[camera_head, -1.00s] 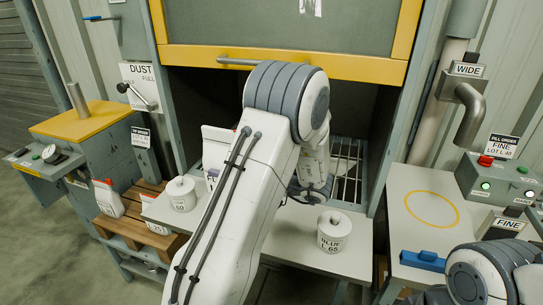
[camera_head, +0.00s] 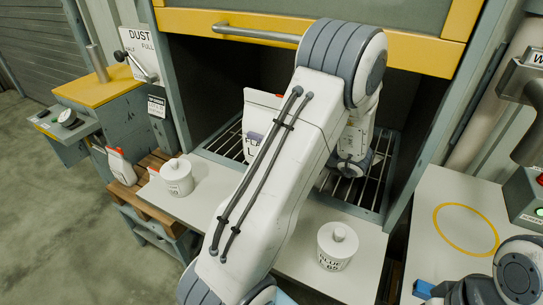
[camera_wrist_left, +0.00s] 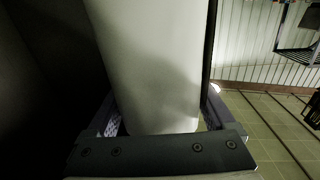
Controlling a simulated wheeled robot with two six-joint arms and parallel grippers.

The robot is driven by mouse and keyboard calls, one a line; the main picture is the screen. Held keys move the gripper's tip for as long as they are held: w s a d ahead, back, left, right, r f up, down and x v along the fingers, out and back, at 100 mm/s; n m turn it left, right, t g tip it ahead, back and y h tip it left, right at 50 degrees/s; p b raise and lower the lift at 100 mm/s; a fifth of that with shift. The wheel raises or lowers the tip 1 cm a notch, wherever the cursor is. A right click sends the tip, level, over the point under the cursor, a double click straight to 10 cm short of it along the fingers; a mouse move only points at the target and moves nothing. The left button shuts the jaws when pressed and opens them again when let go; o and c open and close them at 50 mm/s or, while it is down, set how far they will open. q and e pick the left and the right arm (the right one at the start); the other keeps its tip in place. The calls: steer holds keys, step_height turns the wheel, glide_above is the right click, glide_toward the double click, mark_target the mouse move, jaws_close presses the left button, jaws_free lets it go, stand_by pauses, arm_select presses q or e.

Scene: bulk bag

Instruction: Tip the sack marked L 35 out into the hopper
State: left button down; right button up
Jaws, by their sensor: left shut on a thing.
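A white sack (camera_head: 258,118) stands roughly upright in the mouth of the hopper, over its metal grate (camera_head: 222,143). Its dark print is mostly hidden behind my arm, so I cannot read the full mark. My left gripper (camera_head: 254,137) is shut on this sack; only a small purple-grey part shows past the arm. In the left wrist view the sack (camera_wrist_left: 150,65) fills the space between the two fingers of the gripper (camera_wrist_left: 160,118). Its mouth cannot be made out. My right gripper is out of view; only part of that arm shows at lower right.
A lidded white pot (camera_head: 177,178) and a pot marked BLUE (camera_head: 337,247) stand on the front shelf. Another white sack (camera_head: 121,166) stands on a wooden pallet at left. The yellow-edged hood (camera_head: 425,48) is above. A side table (camera_head: 455,190) with a yellow ring is at right.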

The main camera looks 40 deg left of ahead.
arm_select(q)
step_height(320, 180, down, 9)
steer(key=b, duration=0.8)
steer(key=shift+w, duration=0.15)
steer(key=w+m+p, duration=0.1)
steer(key=w+r+m+p, duration=0.1)
steer(key=p, duration=0.1)
steer(key=w+m+p, duration=0.1)
steer(key=m, duration=0.1)
steer(key=shift+a+r, duration=0.15)
steer(key=shift+a, duration=0.1)
steer(key=m, duration=0.1)
steer(key=w+f+m, duration=0.1)
steer(key=w+m+p, duration=0.1)
steer(key=shift+w+a+f+m, duration=0.15)
steer(key=shift+a+f+m, duration=0.05)
steer(key=shift+a+m, duration=0.1)
steer(key=w+f+m+p, duration=0.1)
steer(key=m+p, duration=0.1)
steer(key=shift+w+p, duration=0.2)
steer(key=shift+p, duration=0.15)
